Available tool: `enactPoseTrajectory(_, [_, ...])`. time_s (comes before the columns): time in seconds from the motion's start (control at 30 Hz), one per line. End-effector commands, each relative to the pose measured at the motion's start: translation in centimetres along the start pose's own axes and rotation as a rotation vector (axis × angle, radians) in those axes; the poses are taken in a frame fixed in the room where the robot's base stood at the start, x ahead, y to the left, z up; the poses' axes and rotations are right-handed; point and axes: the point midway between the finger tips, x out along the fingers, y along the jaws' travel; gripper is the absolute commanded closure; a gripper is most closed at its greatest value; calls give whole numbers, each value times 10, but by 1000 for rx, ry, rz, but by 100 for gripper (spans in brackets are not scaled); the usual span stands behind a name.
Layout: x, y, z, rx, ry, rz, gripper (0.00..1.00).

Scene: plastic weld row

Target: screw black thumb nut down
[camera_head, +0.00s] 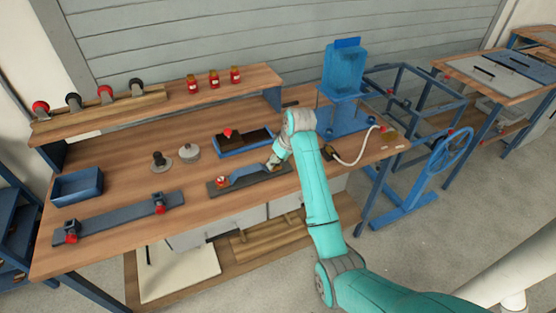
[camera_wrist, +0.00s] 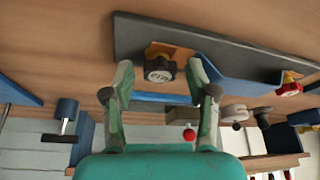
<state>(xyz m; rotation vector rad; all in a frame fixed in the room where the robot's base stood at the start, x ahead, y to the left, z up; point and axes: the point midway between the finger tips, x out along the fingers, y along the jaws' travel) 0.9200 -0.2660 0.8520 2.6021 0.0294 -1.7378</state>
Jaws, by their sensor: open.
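The black thumb nut (camera_wrist: 160,68) sits on an orange-brown tab at one end of a blue strip-like part (camera_wrist: 235,62), in the wrist view. The blue part (camera_head: 252,172) lies on a dark grey fixture plate (camera_wrist: 150,30). A red knob (camera_wrist: 289,89) is at the part's other end; it also shows in the head view (camera_head: 221,181). My gripper (camera_wrist: 160,75) is open, with one finger to each side of the nut in the picture. I cannot tell if either finger touches it. In the head view my gripper (camera_head: 274,163) covers the nut.
A blue-rimmed tray (camera_head: 242,153) lies just behind the fixture. A grey bar with red-knobbed clamps (camera_head: 115,220) and a blue bin (camera_head: 77,187) stand to the left. A blue press (camera_head: 343,85) and a pale hose (camera_head: 358,158) are on the right. Bare wood lies around the fixture.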

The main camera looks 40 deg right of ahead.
Motion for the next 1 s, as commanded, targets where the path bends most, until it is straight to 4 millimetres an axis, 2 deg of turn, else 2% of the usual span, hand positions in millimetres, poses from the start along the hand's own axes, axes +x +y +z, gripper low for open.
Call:
enactPoseTrajectory(0.13, [0,0,-1,1,0,0,42])
enactPoseTrajectory(0.17, [0,0,-1,1,0,0,45])
enactPoseTrajectory(0.3, [0,0,-1,2,0,1,80])
enactPoseTrajectory(0.37, [0,0,-1,2,0,1,95])
enactPoseTrajectory(0.4, [0,0,-1,2,0,1,99])
enactPoseTrajectory(0.57, [0,-1,-1,36,0,15,99])
enactPoseTrajectory(1.0, [1,-2,-4,488,3,205,99])
